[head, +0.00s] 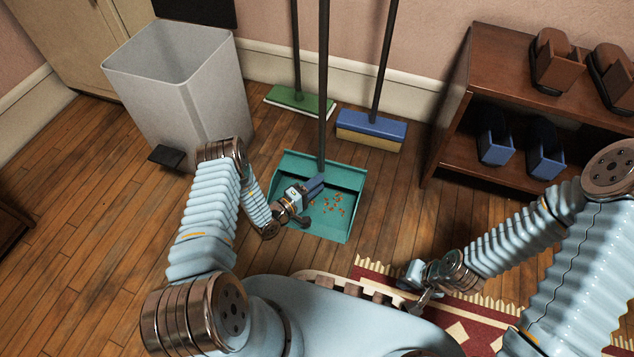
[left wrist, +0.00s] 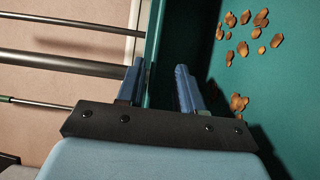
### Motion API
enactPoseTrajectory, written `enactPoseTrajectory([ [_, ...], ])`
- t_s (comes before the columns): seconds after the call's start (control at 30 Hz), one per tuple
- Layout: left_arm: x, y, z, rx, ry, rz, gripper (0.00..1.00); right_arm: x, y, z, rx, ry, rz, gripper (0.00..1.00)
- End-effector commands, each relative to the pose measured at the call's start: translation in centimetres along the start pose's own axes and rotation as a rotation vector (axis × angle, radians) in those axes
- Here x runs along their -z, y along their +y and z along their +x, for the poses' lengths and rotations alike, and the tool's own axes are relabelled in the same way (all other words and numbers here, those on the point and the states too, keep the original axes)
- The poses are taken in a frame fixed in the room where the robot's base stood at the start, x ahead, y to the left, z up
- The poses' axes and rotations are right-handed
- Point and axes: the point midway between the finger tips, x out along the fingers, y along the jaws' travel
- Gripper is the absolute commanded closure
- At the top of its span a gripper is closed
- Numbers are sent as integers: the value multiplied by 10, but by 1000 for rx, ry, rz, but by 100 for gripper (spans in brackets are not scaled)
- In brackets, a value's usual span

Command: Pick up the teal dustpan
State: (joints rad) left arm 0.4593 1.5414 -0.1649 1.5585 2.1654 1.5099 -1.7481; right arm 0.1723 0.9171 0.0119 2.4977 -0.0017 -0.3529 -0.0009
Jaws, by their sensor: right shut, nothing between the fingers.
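The teal dustpan (head: 349,178) lies on the wood floor, with orange-brown crumbs in it and a tall dark handle (head: 323,80) rising from its back. My left gripper (head: 314,186) is over the dustpan, near its back wall and the foot of the handle. In the left wrist view its two blue fingers (left wrist: 160,85) stand apart. The dustpan's teal rim (left wrist: 153,50) shows in the gap between them, and its crumb-strewn floor (left wrist: 285,80) lies to the right. I cannot tell whether the fingers touch it. My right gripper (head: 420,302) is shut and empty above the rug.
A grey bin (head: 200,90) with a black pedal stands left of the dustpan. A green broom (head: 300,101) and a blue broom (head: 371,126) lean at the wall behind. A wooden shelf (head: 455,120) with shoes is at right. A red rug (head: 385,272) lies in front.

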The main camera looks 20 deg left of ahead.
Motion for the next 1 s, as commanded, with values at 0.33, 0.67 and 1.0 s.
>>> enactPoseTrajectory([
  [0.33,-6,7,47,-2,-2,2,64,0,4,11,0,2,1,100],
  [0.67,-5,8,52,0,-1,0,70,0,4,10,0,3,1,100],
  [1.0,-5,8,52,0,-1,0,100,0,4,10,0,3,1,100],
])
